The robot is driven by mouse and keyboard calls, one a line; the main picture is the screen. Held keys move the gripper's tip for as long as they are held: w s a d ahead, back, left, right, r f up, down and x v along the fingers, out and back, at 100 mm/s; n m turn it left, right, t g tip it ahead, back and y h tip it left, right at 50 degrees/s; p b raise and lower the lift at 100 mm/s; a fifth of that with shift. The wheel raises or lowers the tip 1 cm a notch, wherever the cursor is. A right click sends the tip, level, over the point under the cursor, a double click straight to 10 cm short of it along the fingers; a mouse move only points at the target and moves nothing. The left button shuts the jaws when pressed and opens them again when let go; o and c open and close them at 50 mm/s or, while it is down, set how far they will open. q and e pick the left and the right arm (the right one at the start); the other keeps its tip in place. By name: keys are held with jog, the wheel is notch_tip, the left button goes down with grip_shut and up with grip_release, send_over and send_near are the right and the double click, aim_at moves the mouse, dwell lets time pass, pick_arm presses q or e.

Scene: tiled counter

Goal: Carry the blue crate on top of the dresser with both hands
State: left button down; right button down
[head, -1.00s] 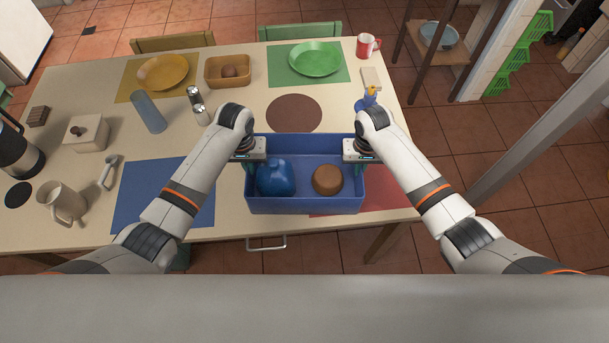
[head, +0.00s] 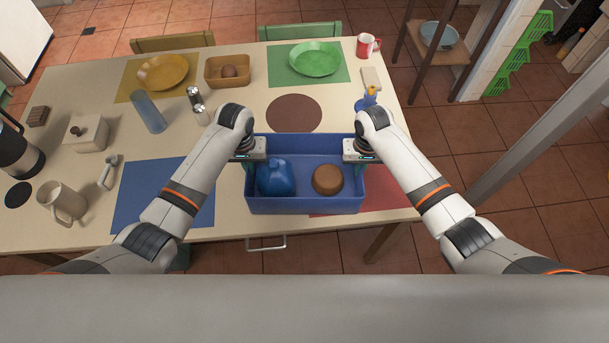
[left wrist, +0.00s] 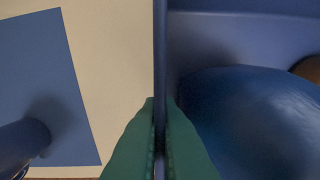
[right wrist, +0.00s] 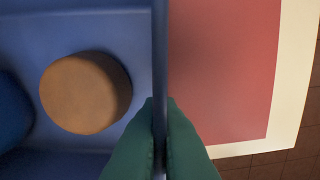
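The blue crate (head: 305,205) is at the near edge of the table, in the middle of the head view. It holds a glossy blue object (head: 276,178) on its left side and a round brown object (head: 327,179) on its right. My left gripper (head: 250,163) is at the crate's left wall; in the left wrist view its green fingers (left wrist: 160,135) close on that wall from both sides. My right gripper (head: 361,163) is at the right wall; in the right wrist view its fingers (right wrist: 160,135) also pinch the wall. No dresser is recognisable in the head view.
The table (head: 230,135) carries a blue mat (head: 150,205), a red mat (head: 385,195), a mug (head: 63,202), a blue glass (head: 149,112), shakers (head: 198,103) and plates (head: 163,72). A blue-and-yellow bottle (head: 369,97) stands just beyond my right gripper. Tiled floor (head: 480,155) is open to the right.

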pick_arm(q)
jog(key=shift+w+r, duration=0.15)
jog(key=shift+r, duration=0.15)
pick_arm(e)
jog(key=shift+w+r, duration=0.15)
jog(key=shift+r, duration=0.1)
